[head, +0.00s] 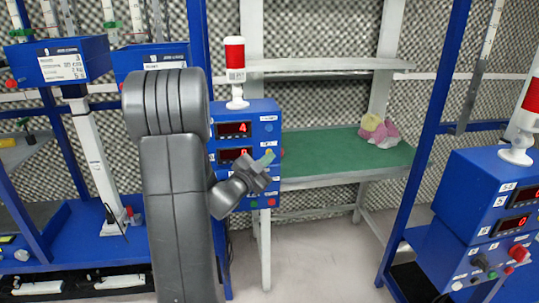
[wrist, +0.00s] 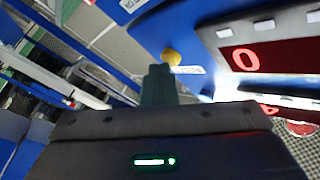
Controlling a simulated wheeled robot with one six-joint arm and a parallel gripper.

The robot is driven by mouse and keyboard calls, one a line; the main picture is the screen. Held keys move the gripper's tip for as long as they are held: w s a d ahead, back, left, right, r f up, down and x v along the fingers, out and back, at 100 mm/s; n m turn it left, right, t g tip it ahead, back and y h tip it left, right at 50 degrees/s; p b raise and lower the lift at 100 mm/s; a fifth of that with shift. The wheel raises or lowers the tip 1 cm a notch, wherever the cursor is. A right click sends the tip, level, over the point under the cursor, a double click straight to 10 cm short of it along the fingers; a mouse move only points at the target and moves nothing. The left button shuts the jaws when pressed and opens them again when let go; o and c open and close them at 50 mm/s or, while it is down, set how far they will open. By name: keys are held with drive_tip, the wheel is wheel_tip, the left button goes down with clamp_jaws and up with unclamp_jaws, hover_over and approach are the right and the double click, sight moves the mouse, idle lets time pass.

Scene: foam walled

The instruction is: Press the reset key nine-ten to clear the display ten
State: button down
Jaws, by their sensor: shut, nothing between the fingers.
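A blue control box (head: 262,118) stands left of centre in the head view. Its upper red display (head: 234,129) reads 4, and its lower display (head: 232,154) is partly hidden by my arm. In the wrist view a display (wrist: 245,59) reads 0. A round yellow key (wrist: 172,57) sits on the blue panel with a white label beside it, too tilted to read. My gripper (head: 267,158) is at the box's right side. In the wrist view its shut, empty fingertips (wrist: 160,70) are right at the yellow key. I cannot tell whether they touch it.
A red and white signal lamp (head: 235,60) tops the box. A green-topped bench (head: 335,152) with a pink and yellow bundle (head: 379,131) stands to the right. Another blue control box (head: 490,200) is at far right. Pale floor lies between.

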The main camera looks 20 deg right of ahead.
drive_tip(key=shift+s+a+b, duration=0.15)
drive_tip(key=shift+s+b, duration=0.15)
drive_tip(key=shift+s, duration=0.35)
drive_tip(key=s+b, duration=0.1)
drive_tip(key=s, duration=0.1)
drive_tip(key=s+a+b, duration=0.1)
drive_tip(key=s, duration=0.2)
drive_tip(key=shift+a, duration=0.1)
drive_tip(key=shift+w, duration=0.1)
idle(0.5)
drive_tip(key=w+p, duration=0.2)
drive_tip(key=p, duration=0.1)
drive_tip(key=shift+d+r, duration=0.2)
drive_tip(key=shift+d, duration=0.05)
drive_tip(key=shift+p, duration=0.5)
